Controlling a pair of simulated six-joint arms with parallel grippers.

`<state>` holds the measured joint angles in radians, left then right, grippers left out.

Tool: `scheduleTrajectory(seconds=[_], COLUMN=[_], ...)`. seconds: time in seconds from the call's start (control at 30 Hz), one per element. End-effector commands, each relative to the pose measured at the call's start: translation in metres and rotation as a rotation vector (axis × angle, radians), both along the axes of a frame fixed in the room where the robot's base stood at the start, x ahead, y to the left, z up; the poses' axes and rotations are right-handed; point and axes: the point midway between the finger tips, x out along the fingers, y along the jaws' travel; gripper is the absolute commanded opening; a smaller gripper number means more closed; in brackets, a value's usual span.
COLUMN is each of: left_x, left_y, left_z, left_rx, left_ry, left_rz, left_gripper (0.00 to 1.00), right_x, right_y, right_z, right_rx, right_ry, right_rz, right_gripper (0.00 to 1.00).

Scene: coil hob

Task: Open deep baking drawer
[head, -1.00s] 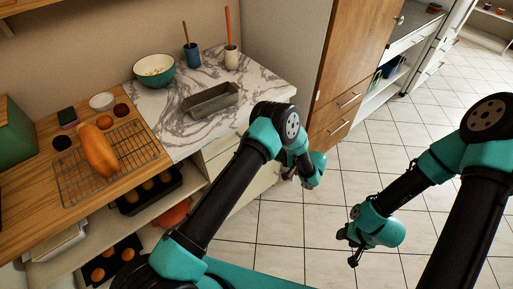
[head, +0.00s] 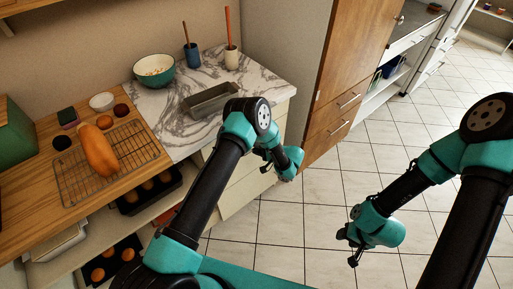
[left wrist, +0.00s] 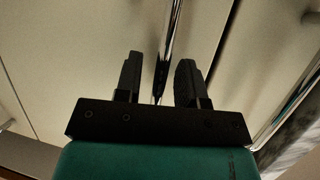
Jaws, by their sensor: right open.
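Cream drawer fronts (head: 243,190) stand below the marble counter in the head view, partly hidden behind my left arm. Which of them is the deep baking drawer I cannot tell. My left gripper (head: 266,160) is close to these fronts. In the left wrist view its two dark fingers (left wrist: 159,78) are apart, pointing at a cream front (left wrist: 90,35). A shiny bar handle (left wrist: 174,30) runs between the fingers, with a gap on each side. No drawer looks pulled out. My right gripper (head: 351,246) is open and empty above the tiled floor, away from the drawers.
The marble counter (head: 160,115) holds a loaf tin (head: 210,99), a green bowl (head: 154,70) and two utensil pots. A wooden worktop (head: 30,190) with a cooling rack lies left, above open shelves with trays. Tiled floor (head: 300,215) is free in front of the drawers.

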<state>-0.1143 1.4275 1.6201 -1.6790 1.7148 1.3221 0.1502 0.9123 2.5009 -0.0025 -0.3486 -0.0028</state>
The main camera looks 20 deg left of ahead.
Motion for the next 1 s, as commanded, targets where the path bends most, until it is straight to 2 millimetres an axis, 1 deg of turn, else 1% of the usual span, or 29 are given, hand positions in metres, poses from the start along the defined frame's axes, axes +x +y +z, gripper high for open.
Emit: scheduleTrajectory(seconds=[0.03,0.07,0.37,0.8,1.0], left_x=[0.0001,0.0,0.0,-0.0006,-0.009], left_y=[-0.0001,-0.0002,-0.0003,-0.0003,0.0029], left_z=[0.0,0.0,0.0,0.0001,0.0001], left_rx=[0.0,0.0,0.0,0.0,0.001], left_ry=[0.0,0.0,0.0,0.0,0.001], left_rz=[0.0,0.0,0.0,0.001,0.016], left_gripper=[0.32,0.29,0.0,0.0,0.0], right_x=[0.0,0.0,0.0,0.0,0.0], right_y=[0.0,0.0,0.0,0.0,0.0], right_z=[0.0,0.0,0.0,0.0,0.0], right_rx=[0.0,0.0,0.0,0.0,0.0], right_ry=[0.0,0.0,0.0,0.0,0.0], right_rz=[0.0,0.0,0.0,0.0,0.0], right_gripper=[0.47,0.47,0.47,0.47,0.47])
